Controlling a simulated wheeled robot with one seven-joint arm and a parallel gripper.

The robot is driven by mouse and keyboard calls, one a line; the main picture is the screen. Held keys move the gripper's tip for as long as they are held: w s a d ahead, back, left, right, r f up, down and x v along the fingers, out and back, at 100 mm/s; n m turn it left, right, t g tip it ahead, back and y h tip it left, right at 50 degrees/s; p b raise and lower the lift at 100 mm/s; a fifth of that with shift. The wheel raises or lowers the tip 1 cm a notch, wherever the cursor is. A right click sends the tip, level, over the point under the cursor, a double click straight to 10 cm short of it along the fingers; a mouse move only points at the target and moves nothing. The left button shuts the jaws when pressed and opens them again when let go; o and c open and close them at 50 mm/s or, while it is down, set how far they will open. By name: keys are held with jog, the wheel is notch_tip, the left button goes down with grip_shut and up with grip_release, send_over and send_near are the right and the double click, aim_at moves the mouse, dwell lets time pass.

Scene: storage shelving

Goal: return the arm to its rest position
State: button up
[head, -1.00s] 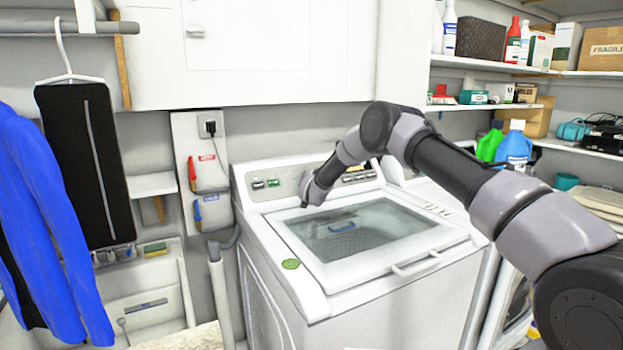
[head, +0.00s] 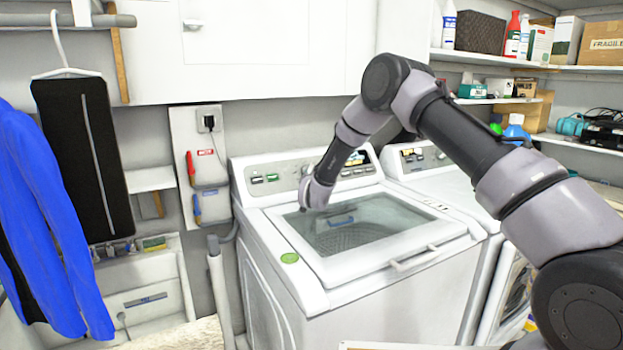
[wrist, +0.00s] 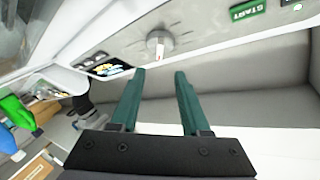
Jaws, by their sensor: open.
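My arm (head: 450,130) reaches from the lower right across the head view, its elbow raised high in front of the cabinet. Its wrist end (head: 317,193) hangs over the left part of the top-loading washer's (head: 300,275) glass lid (head: 350,225). The fingers are hidden in the head view. In the wrist view my gripper (wrist: 160,75) shows two green fingers, apart with nothing between them. Beyond them lies the control panel (wrist: 200,35) with a round knob (wrist: 160,44) and a green START button (wrist: 246,9).
A second machine (head: 440,185) stands right of the washer, partly behind my arm. Shelves (head: 500,60) with bottles and boxes are at the right. A white cabinet (head: 260,50) hangs above. A blue garment (head: 45,230) and a black hanging item (head: 80,160) are at the left.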

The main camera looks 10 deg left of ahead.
jog(key=shift+s+d, duration=0.1)
jog(key=shift+s, duration=0.15)
jog(key=shift+r, duration=0.15)
